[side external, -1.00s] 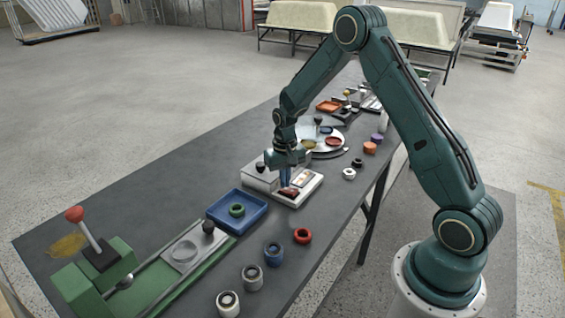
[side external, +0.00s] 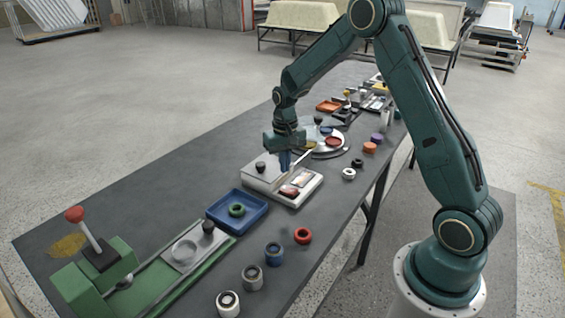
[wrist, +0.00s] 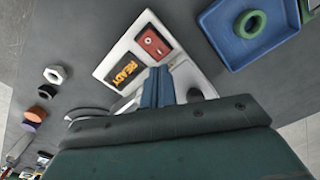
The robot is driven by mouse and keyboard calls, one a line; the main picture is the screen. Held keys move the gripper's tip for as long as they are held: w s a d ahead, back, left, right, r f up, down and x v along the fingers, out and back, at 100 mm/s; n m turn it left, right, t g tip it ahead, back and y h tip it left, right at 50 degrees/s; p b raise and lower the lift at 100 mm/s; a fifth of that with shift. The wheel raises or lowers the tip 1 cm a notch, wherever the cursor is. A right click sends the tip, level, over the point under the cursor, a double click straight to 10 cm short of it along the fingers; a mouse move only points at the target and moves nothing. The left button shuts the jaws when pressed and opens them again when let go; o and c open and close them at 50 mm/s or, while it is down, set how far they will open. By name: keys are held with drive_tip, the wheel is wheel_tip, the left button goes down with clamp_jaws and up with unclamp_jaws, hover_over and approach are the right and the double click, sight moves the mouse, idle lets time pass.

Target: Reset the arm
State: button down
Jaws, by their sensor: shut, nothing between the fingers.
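My arm reaches over the long dark table, and my gripper (side external: 285,161) points down above a light grey box (side external: 312,190). The fingers are together and nothing shows between them. In the wrist view the shut blue fingers (wrist: 158,88) stand in front of the box, which carries a dark panel with yellow "READY" lettering (wrist: 125,73) and a red panel (wrist: 152,42). The fingers look raised above the box; the exact gap cannot be told.
A blue tray (side external: 264,213) holds a green ring (side external: 237,210). A green fixture with a red-knobbed lever (side external: 74,214) stands front left. Several loose rings, including a red one (side external: 303,236), lie along the right edge. A round plate (side external: 343,150) is behind the gripper. The table's left side is mostly clear.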

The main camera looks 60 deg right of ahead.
drive_tip(key=shift+r, duration=0.55)
drive_tip(key=s+a+r+n+t, duration=0.1)
drive_tip(key=s+a+r, duration=0.35)
drive_tip(key=r, duration=0.35)
drive_tip(key=s+a+r+n+t, duration=0.1)
drive_tip(key=s+a+r+n, duration=0.15)
drive_tip(key=s+r, duration=0.4)
drive_tip(key=s+a+r+n+t, duration=0.1)
drive_tip(key=s+a+r, duration=0.2)
drive_tip(key=s, duration=0.5)
drive_tip(key=s+a+r+n+t, duration=0.1)
drive_tip(key=s+a+r+t, duration=0.1)
drive_tip(key=s, duration=0.6)
drive_tip(key=shift+a+r+t, duration=0.3)
drive_tip(key=shift+a+r, duration=0.3)
drive_tip(key=shift+a, duration=0.4)
drive_tip(key=shift+s+n, duration=0.1)
drive_tip(key=shift+n, duration=0.15)
